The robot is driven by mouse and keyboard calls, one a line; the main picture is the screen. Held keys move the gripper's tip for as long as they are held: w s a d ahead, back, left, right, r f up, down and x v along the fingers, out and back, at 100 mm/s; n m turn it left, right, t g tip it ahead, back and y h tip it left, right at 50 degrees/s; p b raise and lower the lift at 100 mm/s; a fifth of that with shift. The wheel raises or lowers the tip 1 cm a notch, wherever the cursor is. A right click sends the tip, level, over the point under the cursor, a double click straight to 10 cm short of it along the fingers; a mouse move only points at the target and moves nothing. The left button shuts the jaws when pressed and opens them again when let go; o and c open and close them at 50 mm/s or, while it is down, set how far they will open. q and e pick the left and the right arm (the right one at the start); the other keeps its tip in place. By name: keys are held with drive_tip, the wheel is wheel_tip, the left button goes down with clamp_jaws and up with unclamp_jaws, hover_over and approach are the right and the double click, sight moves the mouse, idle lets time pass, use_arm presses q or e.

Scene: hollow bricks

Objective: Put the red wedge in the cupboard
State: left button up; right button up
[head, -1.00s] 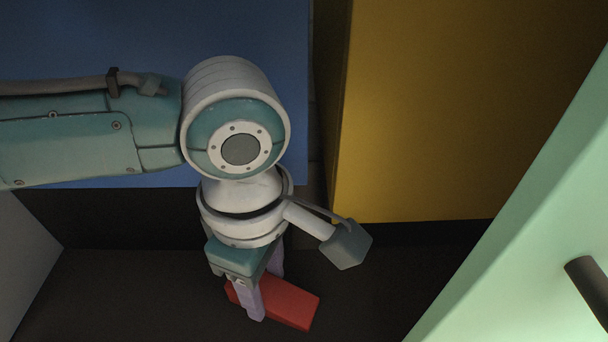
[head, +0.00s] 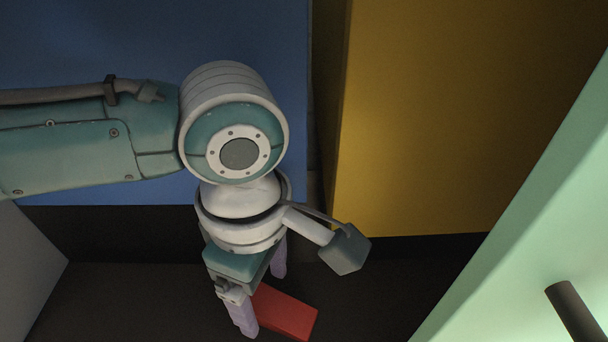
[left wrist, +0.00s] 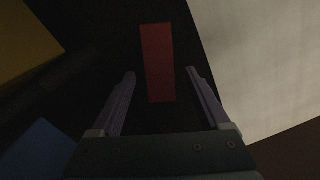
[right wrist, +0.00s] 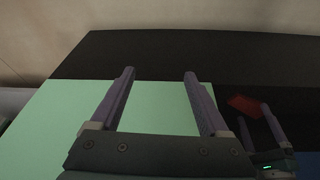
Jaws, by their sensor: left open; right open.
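The red wedge (head: 286,312) lies on a dark surface at the bottom of the head view. It also shows in the left wrist view (left wrist: 158,62) and the right wrist view (right wrist: 244,106). My left gripper (head: 262,303) is open and points down, with its fingers on either side of the wedge's near end and gaps beside it. My right gripper (right wrist: 158,75) is open and empty, with a mint-green panel beyond it. This panel (head: 530,210), with a dark handle (head: 574,312), looks like a cupboard door. I cannot tell whether the dark surface is the cupboard's inside.
A yellow block-like surface (head: 430,120) stands at upper right, and a blue surface (head: 90,40) lies at upper left under my left arm. A grey panel (head: 28,270) borders the dark surface on the left. The dark surface around the wedge looks clear.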

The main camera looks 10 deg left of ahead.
sight(267, 302)
use_arm(q)
wheel_tip(267, 302, up, 10)
drive_tip(key=p, duration=0.7)
